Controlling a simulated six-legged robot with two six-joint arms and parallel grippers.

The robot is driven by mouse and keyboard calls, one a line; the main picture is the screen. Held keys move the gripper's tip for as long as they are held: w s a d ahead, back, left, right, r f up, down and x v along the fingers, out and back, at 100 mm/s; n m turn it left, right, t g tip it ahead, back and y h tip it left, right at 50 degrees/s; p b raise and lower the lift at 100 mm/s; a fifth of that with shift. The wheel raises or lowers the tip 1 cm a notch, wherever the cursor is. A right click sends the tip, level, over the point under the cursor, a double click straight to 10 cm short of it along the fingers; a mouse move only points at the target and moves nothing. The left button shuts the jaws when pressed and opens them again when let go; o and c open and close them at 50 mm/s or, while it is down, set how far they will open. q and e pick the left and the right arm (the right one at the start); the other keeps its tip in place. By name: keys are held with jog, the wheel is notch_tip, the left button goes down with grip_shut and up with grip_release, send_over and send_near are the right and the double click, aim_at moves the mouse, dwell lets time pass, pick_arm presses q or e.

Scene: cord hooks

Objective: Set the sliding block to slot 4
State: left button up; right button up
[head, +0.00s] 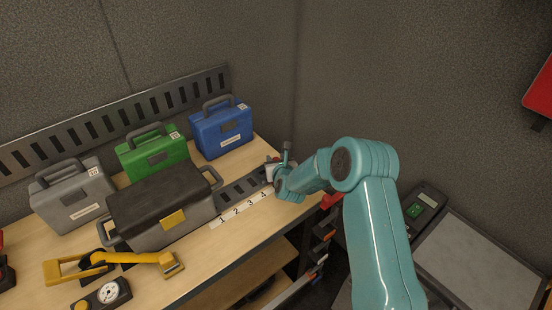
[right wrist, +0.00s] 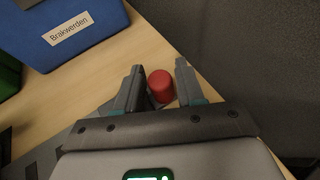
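A slotted dark rail (head: 240,190) lies on the wooden bench, with a white number strip (head: 242,209) marked 1 to 4 along its front. My right gripper (head: 279,172) is at the rail's far right end, past the number 4. In the right wrist view my right gripper (right wrist: 158,68) is open, with a red round knob (right wrist: 161,87) between its two fingers. A gap shows beside the knob on the right; the left finger is very near it. The block under the knob is hidden, so its slot cannot be told. My left gripper is not in view.
A grey toolbox (head: 160,207) with a dark lid stands left of the rail. Blue (head: 221,128), green (head: 152,152) and grey (head: 72,195) cases stand behind. A yellow lever tool (head: 110,262) and a gauge (head: 107,293) are at front left. Walls close in behind.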

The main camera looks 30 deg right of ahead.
aim_at(263, 167)
jog(key=shift+w, duration=0.1)
jog(key=shift+w+f, duration=0.1)
grip_shut()
jog(key=shift+a+f+b, duration=0.1)
jog(key=shift+a+b, duration=0.25)
jog(key=a, duration=0.2)
jog(key=a+b, duration=0.1)
jog(key=a, duration=0.1)
jog(key=shift+s+a+r+b, duration=0.15)
jog(key=shift+s+r+b, duration=0.05)
jog(key=shift+b, duration=0.1)
grip_release()
jog(key=shift+s+r, duration=0.1)
